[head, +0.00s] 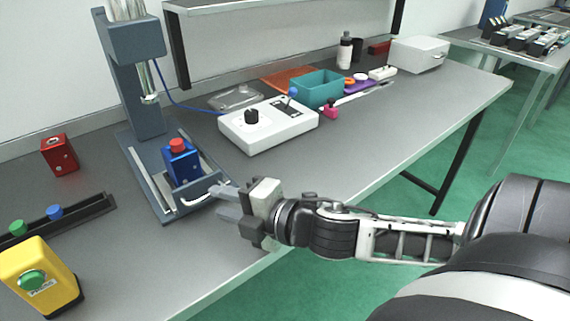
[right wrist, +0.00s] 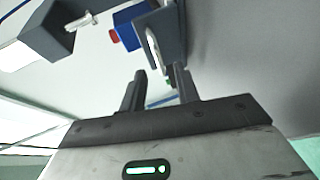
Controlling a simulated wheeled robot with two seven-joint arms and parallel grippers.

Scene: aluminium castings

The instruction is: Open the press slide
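The press (head: 140,90) is a dark grey column with a ram above a base. Its slide (head: 212,182) has a front plate with a white bar handle (head: 194,199) and carries a blue block with a red top (head: 181,160). My right gripper (head: 222,200) is just right of the handle, its fingers pointing at it. In the right wrist view the fingers (right wrist: 158,80) are apart with nothing between them. The white handle (right wrist: 153,43) and the slide's plate (right wrist: 173,35) show just beyond the fingertips. I cannot tell whether a finger touches the handle. My left gripper is out of view.
A yellow box with a green button (head: 38,275) and a dark rail (head: 70,215) lie left of the press. A red block (head: 59,154) stands behind them. A white control box (head: 267,128) and a teal bin (head: 318,90) are to the right. The bench's front strip is clear.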

